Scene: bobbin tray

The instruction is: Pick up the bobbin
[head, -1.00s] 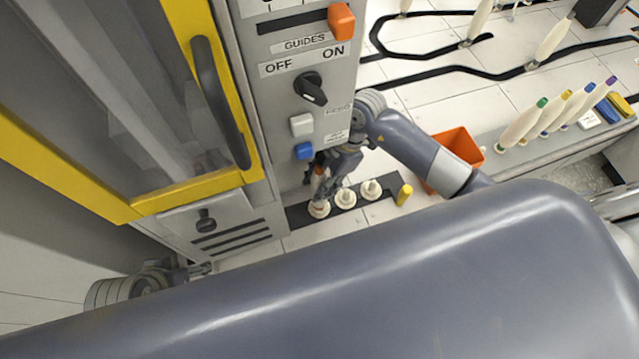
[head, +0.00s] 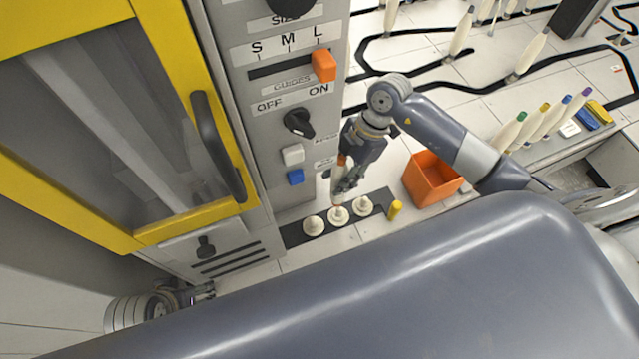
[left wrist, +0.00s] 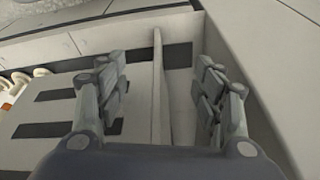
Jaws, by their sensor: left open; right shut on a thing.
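The bobbin (head: 340,183), pale with an orange end, is in my right gripper (head: 346,184) in the head view. The fingers are closed around it and partly hide it. Its lower end overlaps the middle of three white round holders (head: 338,214); I cannot tell whether it touches that holder or is above it. The left holder (head: 313,225) and right holder (head: 362,206) show no bobbin. My left gripper (head: 203,291) is low at the left, away from the holders. The left wrist view shows its fingers (left wrist: 165,103) spread apart, with nothing held.
The machine with a yellow-framed door (head: 190,219) stands left of the holders. A yellow cylinder (head: 395,209) and an orange bin (head: 421,187) are to their right. Several colour-tipped bobbins (head: 528,124) stand further right. A thin upright panel (left wrist: 159,90) shows between the left fingers.

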